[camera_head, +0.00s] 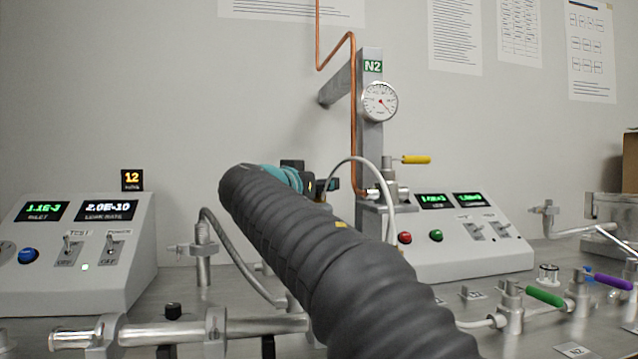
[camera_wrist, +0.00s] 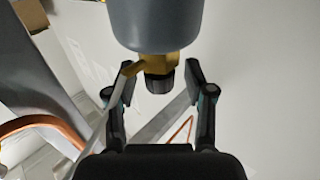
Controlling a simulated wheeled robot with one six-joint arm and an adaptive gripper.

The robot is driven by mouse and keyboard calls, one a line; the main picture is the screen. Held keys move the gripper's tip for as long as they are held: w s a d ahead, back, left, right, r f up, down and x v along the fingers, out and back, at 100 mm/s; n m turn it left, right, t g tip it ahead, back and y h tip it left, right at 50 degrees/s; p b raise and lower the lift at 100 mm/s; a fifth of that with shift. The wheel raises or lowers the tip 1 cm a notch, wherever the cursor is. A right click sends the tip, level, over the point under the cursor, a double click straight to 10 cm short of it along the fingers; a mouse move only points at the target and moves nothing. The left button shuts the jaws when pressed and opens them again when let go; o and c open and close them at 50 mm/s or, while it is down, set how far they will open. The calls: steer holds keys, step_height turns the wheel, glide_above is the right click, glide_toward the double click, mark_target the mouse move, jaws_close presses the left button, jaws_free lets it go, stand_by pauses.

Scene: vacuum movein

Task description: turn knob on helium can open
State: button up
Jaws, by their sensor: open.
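The helium can (camera_wrist: 156,22) shows in the wrist view as a grey cylinder at the top, cut off by the frame edge. A brass valve (camera_wrist: 152,65) comes out of its end, with a dark ribbed knob (camera_wrist: 159,84) on it. My gripper (camera_wrist: 160,80) is open, with one finger on each side of the knob and visible gaps between. In the head view my gripper (camera_head: 310,182) is small and partly hidden behind my arm. I cannot make out the can or its knob there.
A grey post (camera_head: 370,145) with an N2 label and gauge (camera_head: 380,101) stands behind my gripper. A copper pipe (camera_head: 353,110) runs along it. Control boxes stand left (camera_head: 90,245) and right (camera_head: 470,245). A yellow-handled valve (camera_head: 416,160) and a pale hose (camera_head: 375,165) are close by.

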jaws_close()
steer(key=shift+h, duration=0.3)
steer(key=m+g+h, duration=0.1)
steer(key=m+h+p, duration=0.1)
steer(key=m+g+h+p, duration=0.1)
steer(key=shift+a+r+g, duration=0.1)
steer(key=shift+r+g, duration=0.15)
steer(key=shift+g, duration=0.05)
steer(key=shift+f+m+g+h+p, duration=0.1)
steer(key=shift+m+g+h+p, duration=0.3)
steer(key=shift+m+g+h, duration=0.6)
